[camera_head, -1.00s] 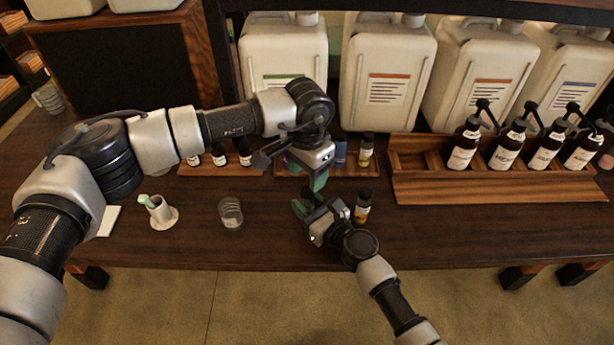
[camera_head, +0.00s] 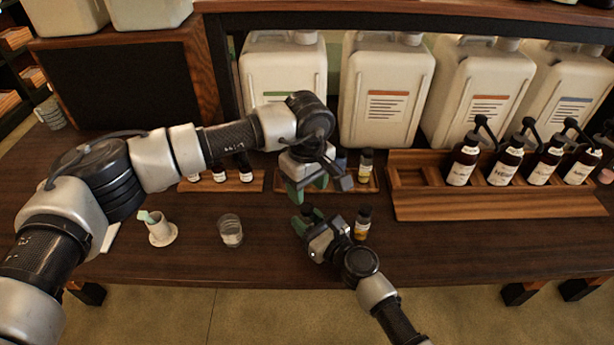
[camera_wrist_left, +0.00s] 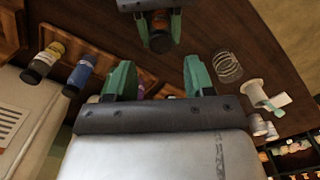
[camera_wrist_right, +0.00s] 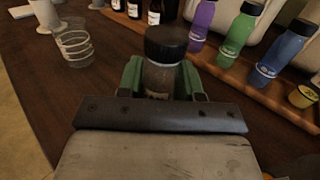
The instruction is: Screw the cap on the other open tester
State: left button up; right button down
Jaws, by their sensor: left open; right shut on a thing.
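My right gripper (camera_head: 312,222) is shut on a small tester bottle (camera_wrist_right: 158,78), held upright over the table's front part. A black cap (camera_wrist_right: 166,42) sits on its top; I cannot tell how tightly. In the left wrist view the amber bottle (camera_wrist_left: 160,22) shows between the right gripper's green fingers. My left gripper (camera_head: 308,187) is open and empty, above and behind the held bottle; its spread fingers (camera_wrist_left: 158,72) show in the left wrist view. Another tester (camera_head: 363,224), with amber contents and a black top, stands on the table right of my right gripper.
Behind, a small rack (camera_wrist_right: 262,84) holds purple (camera_wrist_right: 203,20), green (camera_wrist_right: 238,36) and blue (camera_wrist_right: 284,47) bottles and a yellow-labelled one (camera_head: 365,165). A glass beaker (camera_head: 230,231) and white holder (camera_head: 161,231) stand left. A pump-bottle rack (camera_head: 480,204) is right. The front right table is clear.

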pick_arm(q)
jog(key=n, duration=0.4)
jog(key=shift+r+n, duration=0.1)
jog(key=shift+n, duration=0.2)
jog(key=n, duration=0.6)
jog(key=shift+r, duration=0.2)
jog(key=n, duration=0.4)
jog(key=shift+r+n, duration=0.15)
jog(key=shift+n, duration=0.25)
jog(key=n, duration=0.4)
jog(key=shift+r, duration=0.1)
jog(key=n, duration=0.4)
jog(key=shift+r, duration=0.15)
jog(key=n, duration=0.4)
jog(key=shift+r+n, duration=0.1)
jog(key=shift+n, duration=0.3)
jog(key=n, duration=0.4)
jog(key=shift+r, duration=0.15)
jog(key=n, duration=0.4)
jog(key=shift+r+n, duration=0.1)
jog(key=shift+n, duration=0.3)
